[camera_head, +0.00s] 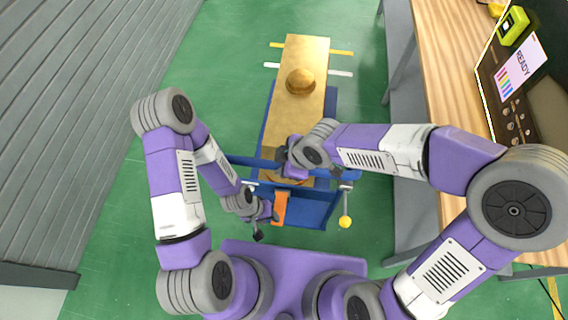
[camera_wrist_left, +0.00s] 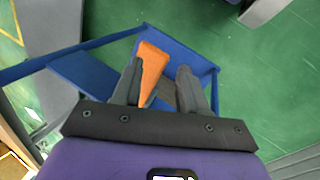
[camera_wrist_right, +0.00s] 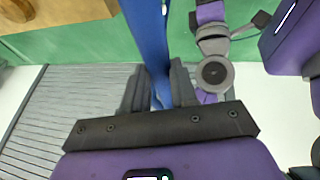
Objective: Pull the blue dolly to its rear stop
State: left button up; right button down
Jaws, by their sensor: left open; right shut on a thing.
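The blue dolly (camera_head: 318,208) stands on the green floor in front of me, with a long tan deck (camera_head: 305,60) reaching away. A gold dome (camera_head: 300,81) sits on the deck. My right gripper (camera_head: 289,168) is shut on the dolly's blue bar, which shows between its fingers (camera_wrist_right: 160,90) in the right wrist view. An orange piece (camera_head: 280,208) is at the dolly's near end. My left gripper (camera_head: 266,224) is open beside it. In the left wrist view the orange piece (camera_wrist_left: 151,65) lies between the open fingers (camera_wrist_left: 160,82), nearer the left one.
A yellow ball (camera_head: 345,222) sticks out at the dolly's right near corner. Yellow (camera_head: 341,52) and white (camera_head: 341,73) floor marks lie beside the deck. A wooden bench (camera_head: 445,50) with a READY display (camera_head: 517,70) stands right. A grey slatted surface (camera_head: 75,110) is left.

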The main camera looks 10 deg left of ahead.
jog(key=shift+s, duration=0.2)
jog(key=c, duration=1.3)
grip_release()
jog(key=shift+f, duration=0.1)
jog(key=o, duration=0.4)
jog(key=shift+s, duration=0.15)
jog(key=shift+d+r, duration=0.1)
jog(key=shift+r, duration=0.35)
jog(key=p+v, duration=0.3)
jog(key=v, duration=0.3)
jog(key=shift+d+r, duration=0.2)
jog(key=shift+r, duration=0.15)
